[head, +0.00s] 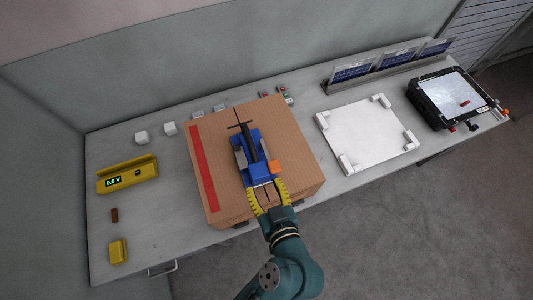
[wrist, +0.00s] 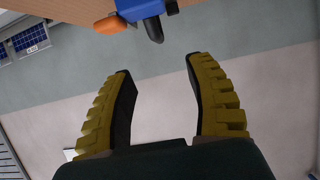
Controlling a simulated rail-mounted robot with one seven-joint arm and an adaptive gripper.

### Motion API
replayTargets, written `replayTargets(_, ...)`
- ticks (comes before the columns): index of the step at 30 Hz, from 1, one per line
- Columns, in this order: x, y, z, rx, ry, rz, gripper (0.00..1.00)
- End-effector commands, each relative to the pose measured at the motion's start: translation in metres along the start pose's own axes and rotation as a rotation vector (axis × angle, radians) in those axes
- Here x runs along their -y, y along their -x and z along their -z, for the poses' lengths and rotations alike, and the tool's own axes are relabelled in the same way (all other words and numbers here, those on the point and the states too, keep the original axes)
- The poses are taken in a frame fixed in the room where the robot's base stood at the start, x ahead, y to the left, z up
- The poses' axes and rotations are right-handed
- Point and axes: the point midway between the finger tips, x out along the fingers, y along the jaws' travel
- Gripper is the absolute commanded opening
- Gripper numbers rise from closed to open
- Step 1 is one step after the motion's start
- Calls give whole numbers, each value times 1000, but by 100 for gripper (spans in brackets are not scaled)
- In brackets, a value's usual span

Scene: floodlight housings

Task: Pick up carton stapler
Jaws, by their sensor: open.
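The carton stapler, a blue tool (head: 259,168) with a dark handle and an orange part, lies on top of a closed cardboard carton (head: 292,135). In the wrist view, the stapler's blue end (wrist: 143,8) shows at the top edge with a dark nub and the orange part beside it; the rest is out of frame. My gripper (head: 267,191) has yellow ribbed fingers and is at the stapler's near end in the head view. In the wrist view my gripper (wrist: 160,75) is open, with nothing between its fingers.
The carton stands on a grey bench (head: 160,225). A yellow meter (head: 127,176) and small blocks are at left. A white board (head: 366,136) with corner pads, solar panels (head: 390,60) and a floodlight housing (head: 455,97) are at right. A red strip (head: 202,168) marks the carton's left side.

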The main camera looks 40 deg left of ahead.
Motion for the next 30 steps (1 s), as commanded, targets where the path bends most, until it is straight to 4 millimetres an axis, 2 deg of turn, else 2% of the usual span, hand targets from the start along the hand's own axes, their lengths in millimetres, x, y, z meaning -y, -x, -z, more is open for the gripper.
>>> replayTargets(4, -1, -21, 4, -2, 5, 3, 54)
replayTargets(13, -2, -92, 4, -1, 6, 0, 54)
replayTargets(20, -5, -118, 4, -2, 5, -3, 54)
replayTargets(27, -10, -158, 1, -2, 5, -2, 54)
replayTargets(30, -10, -163, -1, -1, 4, -4, 54)
